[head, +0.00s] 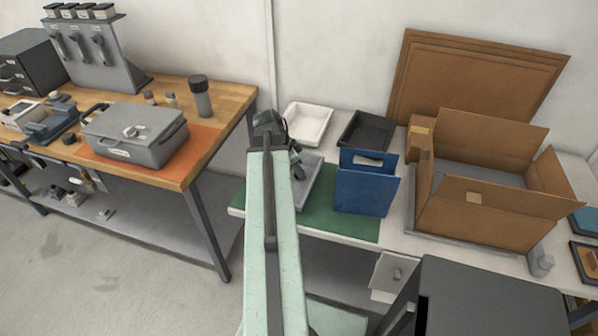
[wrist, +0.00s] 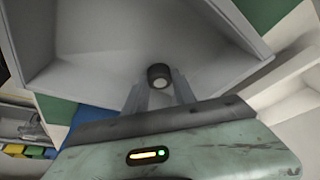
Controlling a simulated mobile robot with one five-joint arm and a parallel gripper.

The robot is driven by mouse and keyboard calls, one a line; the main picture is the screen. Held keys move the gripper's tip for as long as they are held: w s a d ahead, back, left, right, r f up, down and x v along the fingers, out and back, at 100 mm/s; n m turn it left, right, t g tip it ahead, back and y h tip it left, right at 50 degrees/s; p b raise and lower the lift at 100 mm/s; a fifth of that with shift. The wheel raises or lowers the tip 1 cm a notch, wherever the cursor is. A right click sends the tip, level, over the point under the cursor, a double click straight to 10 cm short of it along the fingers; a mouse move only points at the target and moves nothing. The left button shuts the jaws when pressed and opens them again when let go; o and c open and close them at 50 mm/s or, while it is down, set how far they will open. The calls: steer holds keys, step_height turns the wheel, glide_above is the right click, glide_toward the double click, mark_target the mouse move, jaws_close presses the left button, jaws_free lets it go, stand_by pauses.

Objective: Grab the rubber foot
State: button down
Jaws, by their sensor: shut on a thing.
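The rubber foot (wrist: 160,77) shows in the wrist view as a short dark cylinder with a pale round end. My gripper (wrist: 159,85) is shut on it, one grey finger on each side. The grey tray (wrist: 215,57) fills the view behind the foot; I cannot tell whether the foot touches its floor. In the head view, my gripper (head: 298,166) is small and dark, over the grey tray (head: 310,190), just right of my arm. The foot cannot be made out there.
A blue caddy (head: 366,187) stands close to the right of the grey tray on a green mat (head: 350,227). A white tray (head: 309,124) and a black tray (head: 367,131) sit behind. An open cardboard box (head: 470,209) is further right. A grey case (head: 133,139) lies on the left bench.

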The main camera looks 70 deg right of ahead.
step_height(320, 180, up, 10)
steer(key=p, duration=0.9)
steer(key=shift+p, duration=0.35)
